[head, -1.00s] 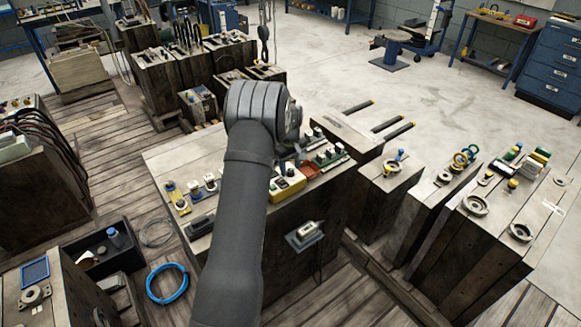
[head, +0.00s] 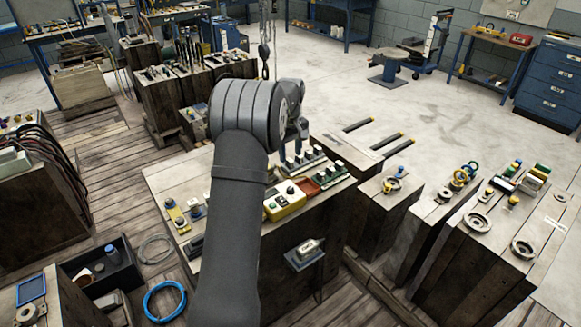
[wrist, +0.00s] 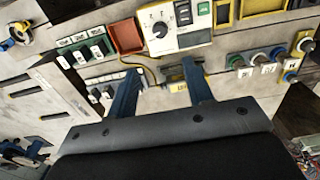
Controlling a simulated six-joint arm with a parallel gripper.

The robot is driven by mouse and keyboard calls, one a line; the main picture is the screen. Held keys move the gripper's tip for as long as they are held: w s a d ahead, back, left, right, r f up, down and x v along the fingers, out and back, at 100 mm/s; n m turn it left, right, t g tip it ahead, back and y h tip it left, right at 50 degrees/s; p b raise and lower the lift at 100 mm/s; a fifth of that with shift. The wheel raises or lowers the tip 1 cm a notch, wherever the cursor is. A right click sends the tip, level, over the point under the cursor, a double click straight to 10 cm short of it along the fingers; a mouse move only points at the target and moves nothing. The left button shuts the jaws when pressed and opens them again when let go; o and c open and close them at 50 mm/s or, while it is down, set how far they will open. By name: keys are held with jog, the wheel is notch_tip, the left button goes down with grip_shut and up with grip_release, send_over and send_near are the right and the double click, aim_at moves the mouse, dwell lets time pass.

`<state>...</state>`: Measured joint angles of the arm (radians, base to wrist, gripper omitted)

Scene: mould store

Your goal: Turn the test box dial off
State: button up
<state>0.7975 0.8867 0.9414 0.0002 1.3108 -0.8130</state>
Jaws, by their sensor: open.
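The test box (wrist: 175,30) is a white and yellow box with a round black dial (wrist: 159,29) at its left and several push buttons at its right. In the head view the test box (head: 285,201) sits on the wooden block top, just right of my forearm. My gripper (wrist: 161,68) is open and empty. Its two blue fingers are spread just short of the box's near edge in the wrist view, with the dial beyond them, apart from it. In the head view my arm hides most of the fingers. The dial's exact pointer direction is too small to tell.
A red tray (wrist: 127,36) lies left of the box. Strips of white switches (wrist: 85,48) lie further left. Several coloured knobs (wrist: 262,60) stand to the right. A dark part with a yellow label (wrist: 180,87) lies below the box, partly between the fingers.

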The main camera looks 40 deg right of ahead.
aim_at(291, 188)
jog(key=shift+r, duration=1.55)
jog(key=shift+f, duration=0.1)
notch_tip(291, 188, down, 17)
jog(key=shift+f, duration=0.2)
jog(key=shift+r, duration=0.15)
jog(key=shift+f, duration=0.2)
jog(key=m, duration=0.3)
jog(key=shift+m, duration=0.4)
jog(key=m, duration=0.4)
jog(key=shift+m, duration=0.3)
jog(key=m, duration=0.3)
jog(key=shift+m, duration=2.2)
